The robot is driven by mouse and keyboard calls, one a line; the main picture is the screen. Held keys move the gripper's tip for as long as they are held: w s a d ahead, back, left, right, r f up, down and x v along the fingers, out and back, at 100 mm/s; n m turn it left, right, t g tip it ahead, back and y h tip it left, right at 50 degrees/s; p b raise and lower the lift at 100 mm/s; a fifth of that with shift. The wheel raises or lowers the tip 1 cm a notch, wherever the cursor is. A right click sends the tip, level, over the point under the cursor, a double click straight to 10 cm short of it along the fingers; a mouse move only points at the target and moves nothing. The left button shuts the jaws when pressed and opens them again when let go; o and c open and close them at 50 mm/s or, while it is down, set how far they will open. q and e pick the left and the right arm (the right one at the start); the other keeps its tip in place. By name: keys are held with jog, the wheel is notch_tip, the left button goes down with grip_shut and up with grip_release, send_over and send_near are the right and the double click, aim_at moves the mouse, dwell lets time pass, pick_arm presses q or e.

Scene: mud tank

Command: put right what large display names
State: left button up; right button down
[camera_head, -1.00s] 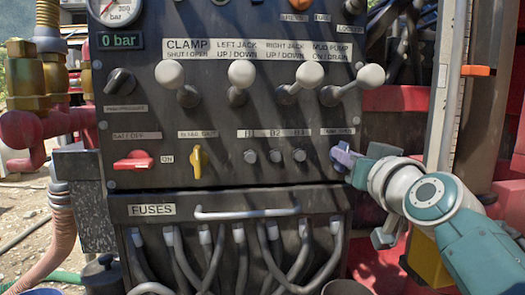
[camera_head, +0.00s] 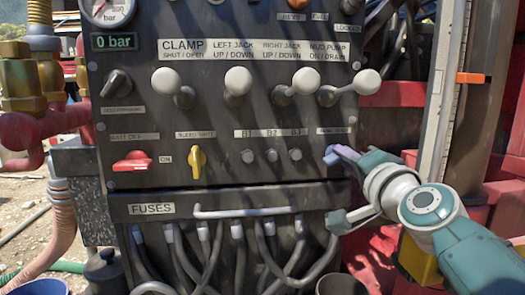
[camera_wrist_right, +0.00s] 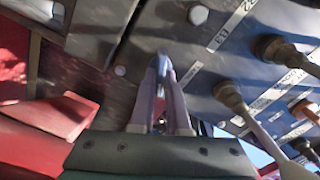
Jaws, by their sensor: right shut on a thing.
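My right gripper (camera_head: 343,153) is at the lower right of the dark control panel (camera_head: 225,115), its pale lilac fingers against the panel face. In the right wrist view its two fingers (camera_wrist_right: 163,98) are closed on a small blue knob (camera_wrist_right: 163,66). The fingers mostly cover this knob, so its pointing direction cannot be told. The label above it is too small to read surely. No large display shows in these views. My left gripper is not in view.
Several pale-knobbed levers (camera_head: 238,80) stick out above the gripper. A red switch (camera_head: 132,161) and a yellow handle (camera_head: 198,161) sit at the left. Below is a fuse box (camera_head: 150,209) with a bar handle and grey cables. Red pipes (camera_head: 60,125) stand at the left.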

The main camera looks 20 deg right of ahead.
jog(key=m, duration=0.5)
jog(key=shift+f, duration=0.1)
jog(key=shift+m, duration=0.4)
jog(key=c, duration=0.9)
grip_release()
jog(key=shift+s, duration=0.1)
